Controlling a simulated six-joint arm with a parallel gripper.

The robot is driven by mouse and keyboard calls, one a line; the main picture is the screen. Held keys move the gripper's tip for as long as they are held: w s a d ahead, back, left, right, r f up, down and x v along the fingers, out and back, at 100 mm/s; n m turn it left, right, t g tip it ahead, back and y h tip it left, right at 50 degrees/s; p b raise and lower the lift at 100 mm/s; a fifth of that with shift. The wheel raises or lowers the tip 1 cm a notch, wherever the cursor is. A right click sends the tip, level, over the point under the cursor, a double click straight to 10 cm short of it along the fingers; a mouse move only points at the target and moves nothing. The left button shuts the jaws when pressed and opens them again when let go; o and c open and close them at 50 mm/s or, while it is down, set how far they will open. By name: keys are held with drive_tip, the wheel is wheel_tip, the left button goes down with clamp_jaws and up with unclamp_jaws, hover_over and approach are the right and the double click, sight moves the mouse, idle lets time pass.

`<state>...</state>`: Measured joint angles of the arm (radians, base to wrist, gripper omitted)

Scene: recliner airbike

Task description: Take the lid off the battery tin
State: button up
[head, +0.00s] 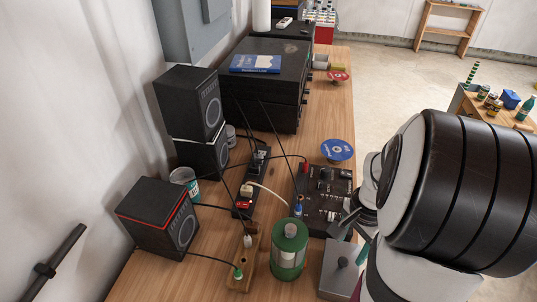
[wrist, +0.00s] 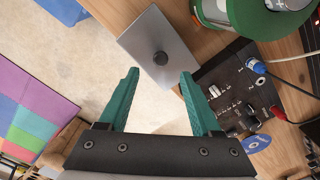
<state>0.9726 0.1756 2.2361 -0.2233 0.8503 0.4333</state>
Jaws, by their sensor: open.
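A grey, square-topped metal tin (head: 338,278) stands at the front right of the wooden bench, by the edge. My gripper (wrist: 160,74) is open and empty. I cannot tell the height of the gap. In the head view my arm partly hides the gripper and the tin's right side.
A green canister (head: 289,257) stands left of the tin. A wooden block (head: 244,265), a power strip (head: 254,180) and speakers (head: 150,215) are further left. Open floor lies beyond the bench's right edge.

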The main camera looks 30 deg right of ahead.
sight(343, 260)
wheel_tip(343, 260, down, 6)
drive_tip(key=shift+a+f, duration=0.1)
drive_tip(key=shift+a, duration=0.05)
clamp_jaws()
idle(0.3)
